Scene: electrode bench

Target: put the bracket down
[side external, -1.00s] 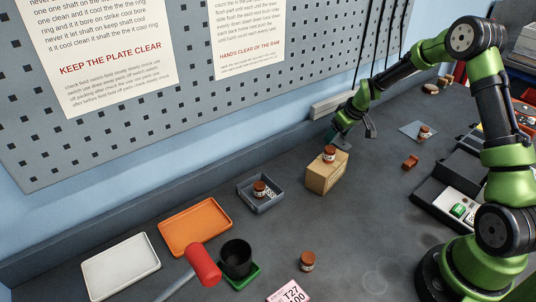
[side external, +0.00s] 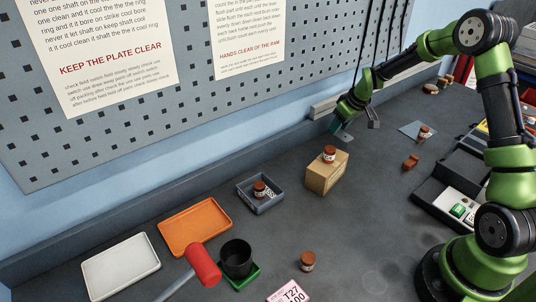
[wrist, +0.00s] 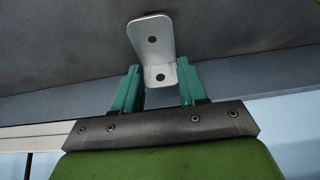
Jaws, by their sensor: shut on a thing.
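The bracket (wrist: 152,38) is a light grey, L-shaped metal piece with two dark holes. In the wrist view it sits between the teal fingers of my gripper (wrist: 158,88), which is shut on its lower flange. Its longer leg reaches out past the fingertips, over the dark bench top. In the side view my gripper (side external: 340,132) is at the back of the bench near the wall, behind the cardboard box. The bracket is too small to make out there. I cannot tell whether it touches the bench.
A grey bin (side external: 260,194), an orange tray (side external: 195,227) and a white tray (side external: 121,267) lie further left.

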